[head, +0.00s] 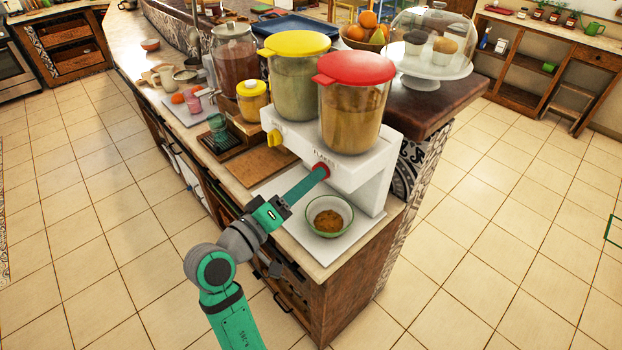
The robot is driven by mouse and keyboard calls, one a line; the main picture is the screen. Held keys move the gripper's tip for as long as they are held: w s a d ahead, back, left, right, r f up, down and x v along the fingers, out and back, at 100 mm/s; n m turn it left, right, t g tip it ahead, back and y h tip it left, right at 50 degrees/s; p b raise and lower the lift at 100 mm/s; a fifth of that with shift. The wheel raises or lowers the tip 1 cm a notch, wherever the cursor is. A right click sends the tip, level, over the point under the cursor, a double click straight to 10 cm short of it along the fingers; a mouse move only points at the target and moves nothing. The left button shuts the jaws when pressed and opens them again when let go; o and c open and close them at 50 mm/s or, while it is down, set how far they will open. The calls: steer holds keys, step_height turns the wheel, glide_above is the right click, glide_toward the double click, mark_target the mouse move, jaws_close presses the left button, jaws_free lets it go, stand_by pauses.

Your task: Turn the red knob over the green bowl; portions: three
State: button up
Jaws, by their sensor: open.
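The red knob (325,169) is on the front of the white dispenser (366,181), below the clear container with the red lid (357,68). My gripper (318,173) reaches up to the knob, with its green fingers at or around it. The fingers hide part of the knob, and I cannot tell whether they touch it. The jaws are open. The green bowl (345,229) stands upright on the white base below the knob, a little to its right. Some brown flakes lie in it. The knob's turn angle is too small to tell.
A yellow knob (274,138) sits left of the red one, under the yellow-lidded container (297,95). A wooden board (262,160) lies on the counter to the left. A glass cake dome (432,45) stands behind. The tiled floor right of the counter is clear.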

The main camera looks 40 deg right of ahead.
steer(key=shift+x, duration=1.1)
steer(key=c, duration=1)
steer(key=shift+a, duration=0.1)
steer(key=shift+c, duration=0.2)
steer(key=shift+m, duration=0.3)
steer(key=m, duration=0.6)
steer(key=m+g+h, duration=0.1)
steer(key=m, duration=0.5)
steer(key=m+g+h, duration=0.1)
steer(key=m, duration=0.5)
steer(key=shift+w+f+m, duration=0.1)
steer(key=shift+w+m, duration=0.15)
steer(key=shift+m, duration=0.15)
